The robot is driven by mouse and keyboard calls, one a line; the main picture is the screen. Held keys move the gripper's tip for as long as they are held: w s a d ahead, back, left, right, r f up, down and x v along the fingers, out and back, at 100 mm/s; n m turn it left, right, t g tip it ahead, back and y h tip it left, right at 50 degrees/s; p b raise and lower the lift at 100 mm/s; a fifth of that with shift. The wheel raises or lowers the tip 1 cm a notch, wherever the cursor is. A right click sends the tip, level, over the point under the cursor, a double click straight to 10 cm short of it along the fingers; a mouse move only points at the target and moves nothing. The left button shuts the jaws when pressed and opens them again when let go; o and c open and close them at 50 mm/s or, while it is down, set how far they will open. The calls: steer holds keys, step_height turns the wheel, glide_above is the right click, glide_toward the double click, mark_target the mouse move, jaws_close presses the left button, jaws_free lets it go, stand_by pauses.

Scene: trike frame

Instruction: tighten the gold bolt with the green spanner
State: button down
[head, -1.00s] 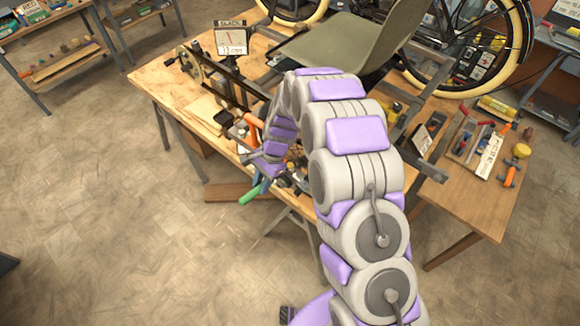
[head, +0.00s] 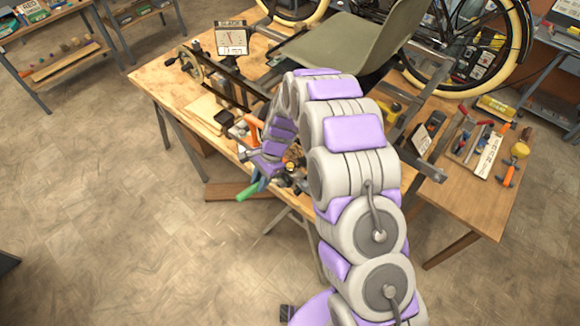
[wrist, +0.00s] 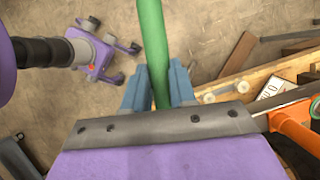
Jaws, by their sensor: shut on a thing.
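The green spanner (head: 248,191) is in my gripper (head: 262,179) at the near edge of the wooden workbench. In the wrist view the green spanner (wrist: 152,40) runs up between the two blue fingers of my gripper (wrist: 158,88), which are shut on it. Its far end leaves the top of that view, and its lower part is hidden behind the grey plate of my gripper. I cannot make out the gold bolt in either view; my arm covers part of the bench.
The workbench (head: 160,88) carries the trike frame with its grey-green seat (head: 335,45) and a dial sign (head: 233,38). An orange-handled tool (head: 253,128) lies close beside my gripper. A side table (head: 490,205) with tools stands right.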

steer(key=shift+w+a+m+t+p, duration=0.3)
steer(key=shift+w+a+m+p, duration=0.25)
steer(key=shift+w+m+p, duration=0.25)
stand_by(0.7)
steer(key=shift+s+d+n+g+b, duration=0.5)
steer(key=shift+s+d+n+b, duration=0.55)
steer(key=shift+s+n, duration=0.3)
stand_by(1.4)
steer(key=c, duration=1.5)
jaws_free()
steer(key=shift+w, duration=0.1)
jaws_close()
